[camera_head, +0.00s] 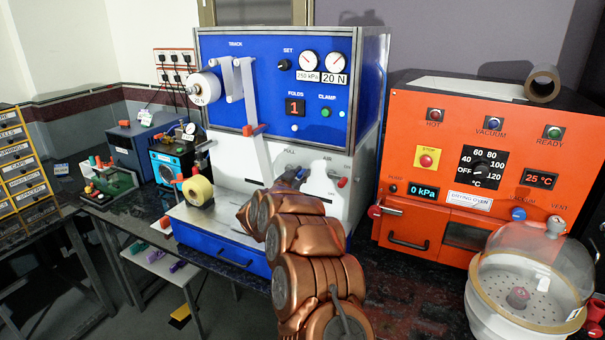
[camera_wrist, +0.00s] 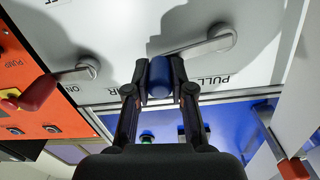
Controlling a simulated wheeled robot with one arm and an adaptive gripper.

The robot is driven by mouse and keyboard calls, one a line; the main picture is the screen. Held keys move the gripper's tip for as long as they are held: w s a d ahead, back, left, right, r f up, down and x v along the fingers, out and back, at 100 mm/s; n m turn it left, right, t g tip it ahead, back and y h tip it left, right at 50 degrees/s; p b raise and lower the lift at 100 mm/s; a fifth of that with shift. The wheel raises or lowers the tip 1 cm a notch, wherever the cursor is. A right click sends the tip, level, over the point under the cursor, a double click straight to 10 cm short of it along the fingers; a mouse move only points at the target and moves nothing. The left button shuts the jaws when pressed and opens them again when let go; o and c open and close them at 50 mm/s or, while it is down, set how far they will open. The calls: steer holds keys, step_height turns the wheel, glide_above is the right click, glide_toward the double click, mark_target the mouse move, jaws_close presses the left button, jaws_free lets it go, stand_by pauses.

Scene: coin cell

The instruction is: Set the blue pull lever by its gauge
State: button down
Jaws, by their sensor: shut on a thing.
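The blue pull lever shows in the wrist view with its blue knob (camera_wrist: 159,82) and a grey metal arm (camera_wrist: 195,47) running to a pivot under the PULL lettering. My gripper (camera_wrist: 159,70) is shut on the blue knob, one finger on each side. In the head view my gripper (camera_head: 291,174) is at the white lower panel of the blue machine (camera_head: 240,120), and it hides the lever. Two round gauges sit at the top right of the blue panel: one marked 250 kPa (camera_head: 309,61) and one marked 20 N (camera_head: 336,61). Their needles are too small to read.
A red-handled lever (camera_wrist: 40,93) marked AIR is beside the pull lever; it also shows in the head view (camera_head: 342,181). A white tape strip (camera_head: 262,155) hangs left of my gripper. An orange oven (camera_head: 400,150) and a glass dome (camera_head: 530,260) stand right.

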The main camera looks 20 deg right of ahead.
steer(key=c, duration=1)
jaws_free()
steer(key=v, duration=1.2)
